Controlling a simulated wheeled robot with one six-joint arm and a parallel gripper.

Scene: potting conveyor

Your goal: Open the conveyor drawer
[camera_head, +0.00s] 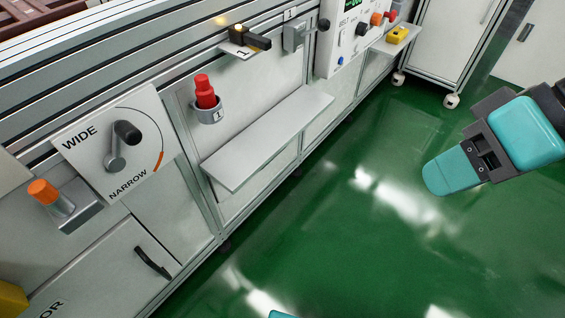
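A grey-white front panel (105,262) at the lower left has a dark bar handle (152,263) near its right edge. Letters ending in "OR" show on it at the bottom edge. It looks like the conveyor drawer front and appears flush with the cabinet, but its left and lower parts are cut off. My gripper (452,172), with teal and dark grey parts, is at the right over the green floor, far from the handle. Its fingertips are not clearly seen apart, so I cannot tell whether it is open or shut. Nothing shows in it.
A WIDE/NARROW crank (124,141), an orange-capped knob (43,191) and a red-topped piece (205,91) sit above the panel. A grey shelf (267,137) juts out. A control box (350,37) is farther back. The green floor (330,240) is clear.

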